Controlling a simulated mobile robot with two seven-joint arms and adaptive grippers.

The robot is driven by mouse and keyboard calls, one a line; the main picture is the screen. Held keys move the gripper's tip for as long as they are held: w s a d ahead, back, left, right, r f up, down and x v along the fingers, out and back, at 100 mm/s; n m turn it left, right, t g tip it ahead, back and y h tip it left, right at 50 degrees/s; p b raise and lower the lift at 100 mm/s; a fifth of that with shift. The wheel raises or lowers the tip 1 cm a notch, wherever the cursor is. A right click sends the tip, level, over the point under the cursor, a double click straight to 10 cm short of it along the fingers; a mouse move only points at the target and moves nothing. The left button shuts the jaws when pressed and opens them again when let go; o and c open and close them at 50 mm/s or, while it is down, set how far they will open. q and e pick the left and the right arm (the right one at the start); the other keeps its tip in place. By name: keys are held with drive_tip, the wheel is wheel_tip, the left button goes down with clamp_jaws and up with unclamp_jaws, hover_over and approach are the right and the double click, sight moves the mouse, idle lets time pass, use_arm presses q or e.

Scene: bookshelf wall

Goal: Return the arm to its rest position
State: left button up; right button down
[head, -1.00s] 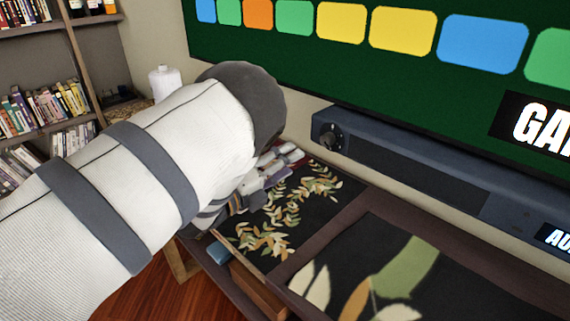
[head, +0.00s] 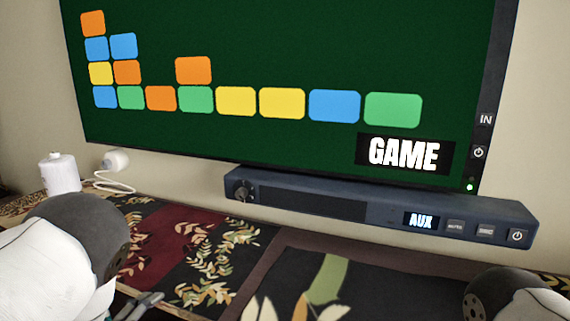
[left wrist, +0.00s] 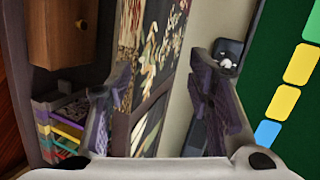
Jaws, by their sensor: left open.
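My left arm (head: 70,255) is low at the left of the head view. Its gripper is mostly out of sight there; only a dark piece near the bottom edge may belong to it. In the left wrist view my left gripper (left wrist: 158,88) is open, with two purple-grey fingers apart and nothing between them. Beyond the fingers is the patterned cabinet top (left wrist: 150,45). Part of my right arm (head: 515,295) shows at the bottom right of the head view; its gripper is not in view.
A blue-grey soundbar (head: 370,205) reading AUX sits below the large green screen (head: 280,50). A white canister (head: 60,174) and a plug with a white cable (head: 116,160) are at the left. The wrist view shows a wooden drawer front (left wrist: 62,35) with a knob.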

use_arm(q)
drive_tip(key=s+f+n+g+y, duration=0.3)
drive_tip(key=s+f+n+g, duration=0.6)
drive_tip(key=s+f, duration=0.6)
drive_tip(key=s+d+n+g, duration=0.2)
drive_tip(key=s+n+g, duration=0.1)
drive_tip(key=s, duration=1)
drive_tip(key=s+d+n+g+h+p, duration=0.1)
drive_tip(key=s+d+n+g, duration=0.2)
drive_tip(key=s, duration=1.1)
drive_tip(key=n+g, duration=0.1)
drive_tip(key=n, duration=0.2)
drive_tip(key=shift+s+r+n+g, duration=0.15)
drive_tip(key=shift+r+n+g, duration=0.15)
drive_tip(key=shift+r, duration=0.1)
use_arm(e)
drive_tip(key=w, duration=0.1)
drive_tip(key=w+r, duration=0.1)
drive_tip(key=shift+w+d+r+t, duration=0.2)
drive_tip(key=shift+w+r+t, duration=0.1)
